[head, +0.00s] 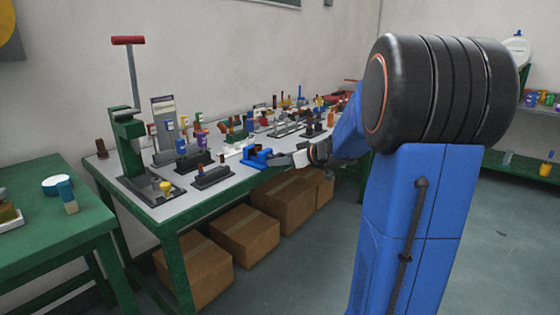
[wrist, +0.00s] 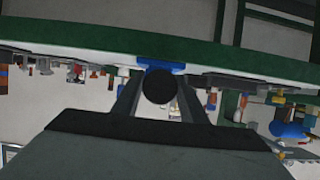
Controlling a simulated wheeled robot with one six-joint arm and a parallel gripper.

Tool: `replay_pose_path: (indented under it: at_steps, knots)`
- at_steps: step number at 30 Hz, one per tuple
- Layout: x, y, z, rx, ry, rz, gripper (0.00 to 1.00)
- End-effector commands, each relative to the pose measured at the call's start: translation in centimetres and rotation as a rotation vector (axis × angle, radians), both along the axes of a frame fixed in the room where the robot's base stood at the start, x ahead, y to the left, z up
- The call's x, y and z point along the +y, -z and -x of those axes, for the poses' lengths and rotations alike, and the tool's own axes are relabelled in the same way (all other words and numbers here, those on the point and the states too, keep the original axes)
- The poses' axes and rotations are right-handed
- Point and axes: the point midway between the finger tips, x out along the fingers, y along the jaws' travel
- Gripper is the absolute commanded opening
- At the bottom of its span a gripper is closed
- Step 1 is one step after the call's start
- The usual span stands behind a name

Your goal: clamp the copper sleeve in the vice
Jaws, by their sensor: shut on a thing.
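The blue vice (head: 256,156) stands near the front edge of the green-framed workbench. In the wrist view a blue part of it (wrist: 158,65) shows just beyond my fingertips. My gripper (head: 282,160) is right of the vice, close to it and near the bench edge.
On the workbench (head: 190,190), a green press (head: 130,145) with a red handle stands at left. Dark holders with small parts (head: 212,177) sit left of the vice. Cardboard boxes (head: 245,235) lie underneath. A green side table (head: 90,215) is at far left.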

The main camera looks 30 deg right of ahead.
Motion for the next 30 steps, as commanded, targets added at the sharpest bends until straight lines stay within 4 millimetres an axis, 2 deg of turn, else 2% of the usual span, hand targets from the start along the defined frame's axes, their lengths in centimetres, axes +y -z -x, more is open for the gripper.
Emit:
replay_pose_path:
  at_steps: [11,30]
  knots:
    - [-0.13,0.04,-0.01,0.049,0.001,-0.135,0.17]
    - [-0.11,0.13,-0.01,0.252,0.001,-0.690,0.17]
